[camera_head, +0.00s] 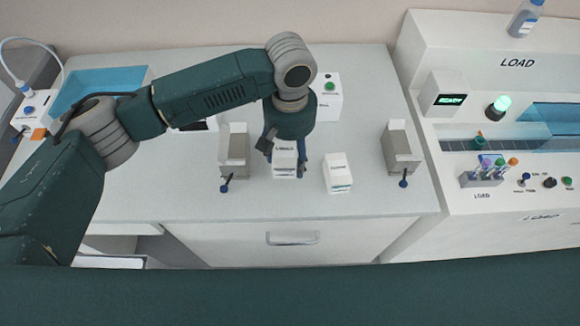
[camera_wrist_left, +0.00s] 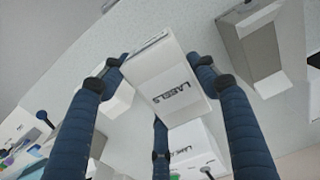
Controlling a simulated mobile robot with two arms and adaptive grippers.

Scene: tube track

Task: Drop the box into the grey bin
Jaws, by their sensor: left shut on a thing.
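A small white box marked LABELS (camera_head: 284,163) is in my left gripper (camera_head: 286,160), near the front of the worktop. In the left wrist view the same box (camera_wrist_left: 170,84) sits between the blue fingers (camera_wrist_left: 163,82), which are shut on it. I cannot tell whether its base touches the worktop. A second white box (camera_head: 338,172) stands just to the right, apart from the gripper; it also shows in the wrist view (camera_wrist_left: 116,98). I cannot make out a grey bin for certain. My right gripper is not in view.
Two grey holders with blue knobs stand left (camera_head: 233,150) and right (camera_head: 403,150) of the boxes. A white unit with a green button (camera_head: 328,97) is behind. A blue tray (camera_head: 98,80) lies back left. A tube rack (camera_head: 483,178) is at the right. The front worktop edge is clear.

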